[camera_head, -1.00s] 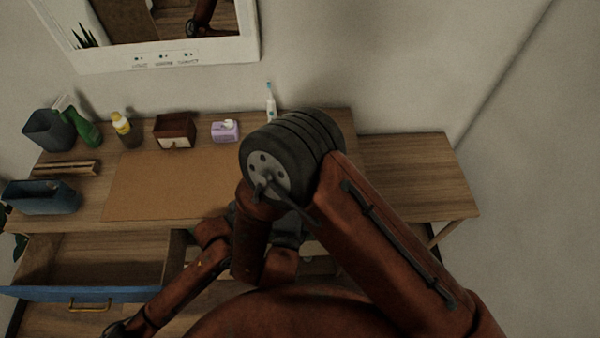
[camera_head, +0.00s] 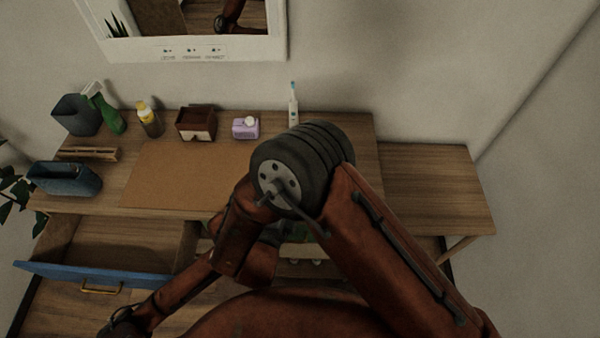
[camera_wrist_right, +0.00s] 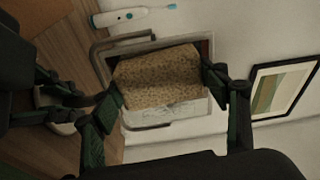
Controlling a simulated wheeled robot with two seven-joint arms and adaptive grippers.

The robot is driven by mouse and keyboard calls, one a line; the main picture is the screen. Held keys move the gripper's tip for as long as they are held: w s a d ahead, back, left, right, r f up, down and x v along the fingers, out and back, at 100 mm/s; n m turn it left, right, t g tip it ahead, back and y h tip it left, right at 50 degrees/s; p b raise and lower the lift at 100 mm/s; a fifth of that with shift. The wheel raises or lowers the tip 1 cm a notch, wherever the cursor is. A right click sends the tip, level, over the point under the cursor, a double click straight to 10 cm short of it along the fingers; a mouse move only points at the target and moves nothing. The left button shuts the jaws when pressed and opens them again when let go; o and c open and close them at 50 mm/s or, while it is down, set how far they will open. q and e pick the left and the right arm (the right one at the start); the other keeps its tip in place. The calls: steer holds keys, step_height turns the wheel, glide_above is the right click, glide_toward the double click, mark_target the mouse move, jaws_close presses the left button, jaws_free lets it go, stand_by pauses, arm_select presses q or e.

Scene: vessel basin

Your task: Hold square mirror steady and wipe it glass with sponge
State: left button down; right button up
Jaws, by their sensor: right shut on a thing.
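In the right wrist view my right gripper (camera_wrist_right: 165,92) is shut on a tan speckled block, the sponge (camera_wrist_right: 157,78), held between its two fingers. Right behind the sponge is a grey-framed panel (camera_wrist_right: 101,66), seemingly the square mirror, with a pale face partly covered. I cannot tell whether the sponge touches it. Dark jointed parts, seemingly my left gripper (camera_wrist_right: 60,92), show at the left beside the frame; their hold is unclear. In the head view my arms hide the grippers, sponge and this panel.
A wall mirror (camera_head: 222,47) hangs above the desk (camera_head: 408,185). A toothbrush (camera_head: 293,108), purple box (camera_head: 246,128), brown box (camera_head: 196,123), bottles (camera_head: 150,120) and blue bins (camera_head: 64,178) stand along it. The blue-fronted drawer (camera_head: 100,276) is open. The desk's right side is clear.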

steer(key=shift+a, duration=0.5)
steer(key=d, duration=0.8)
steer(key=shift+s+d, duration=0.2)
steer(key=shift+s, duration=0.1)
steer(key=shift+a, duration=0.1)
steer(key=shift+w+a, duration=0.2)
steer(key=shift+a, duration=1.85)
steer(key=shift+w+a, duration=0.2)
steer(key=shift+a, duration=1.85)
steer(key=s, duration=0.6)
steer(key=shift+a, duration=0.25)
